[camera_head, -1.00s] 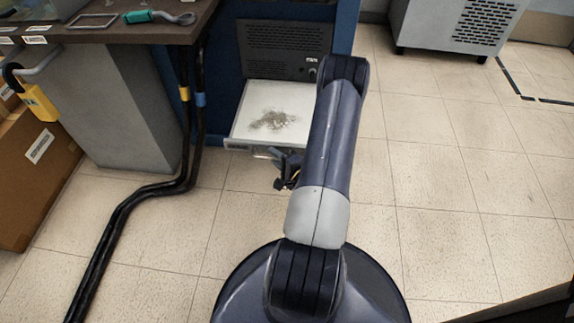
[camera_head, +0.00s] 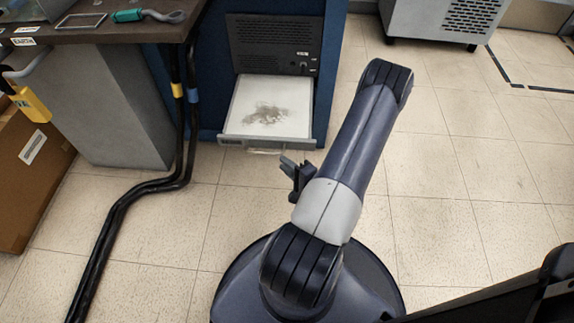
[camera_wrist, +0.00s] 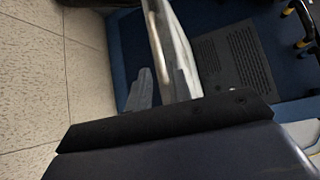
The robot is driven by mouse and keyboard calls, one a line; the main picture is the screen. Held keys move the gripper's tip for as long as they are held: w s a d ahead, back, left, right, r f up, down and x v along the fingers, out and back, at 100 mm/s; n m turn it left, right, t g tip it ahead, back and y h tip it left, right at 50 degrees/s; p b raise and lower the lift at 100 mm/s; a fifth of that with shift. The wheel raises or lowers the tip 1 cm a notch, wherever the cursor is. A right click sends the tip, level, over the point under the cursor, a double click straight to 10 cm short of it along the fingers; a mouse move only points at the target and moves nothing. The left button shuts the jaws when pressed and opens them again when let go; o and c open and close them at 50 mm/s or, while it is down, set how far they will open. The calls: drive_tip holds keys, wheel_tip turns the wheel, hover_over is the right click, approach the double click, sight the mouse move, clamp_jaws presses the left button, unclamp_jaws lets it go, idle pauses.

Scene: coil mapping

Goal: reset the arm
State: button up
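My arm rises from its round base in the head view and leans to the right, its elbow high. My gripper (camera_head: 293,170) shows only partly, beside the arm's left edge and just below the front of an open drawer (camera_head: 234,137). It looks apart from the drawer's handle (camera_head: 265,151). The rest of the wrist is hidden behind the arm. In the wrist view grey finger pieces (camera_wrist: 141,90) stand beyond a dark bar, near the pale drawer edge (camera_wrist: 172,50). I cannot tell how far apart the fingers are.
The drawer juts from a blue cabinet (camera_head: 212,60) and holds greyish debris (camera_head: 266,114). Black cables (camera_head: 118,212) run down the left and along the floor. A desk (camera_head: 120,33) and cardboard box (camera_head: 38,170) stand left. Open tiled floor (camera_head: 480,200) lies right.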

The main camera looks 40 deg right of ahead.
sight(270, 152)
drive_tip(key=shift+w, duration=0.1)
drive_tip(key=shift+w+d+f+b, duration=0.1)
drive_tip(key=shift+w+f+b, duration=0.15)
drive_tip(key=shift+w, duration=1.15)
drive_tip(key=shift+w+d+f+b, duration=0.2)
drive_tip(key=shift+w+b, duration=0.2)
drive_tip(key=shift+w, duration=1.05)
drive_tip(key=shift+w+d+f+b, duration=0.1)
drive_tip(key=shift+w+f+b, duration=0.15)
drive_tip(key=shift+w, duration=1.15)
drive_tip(key=shift+a+r, duration=0.1)
drive_tip(key=shift+r, duration=0.05)
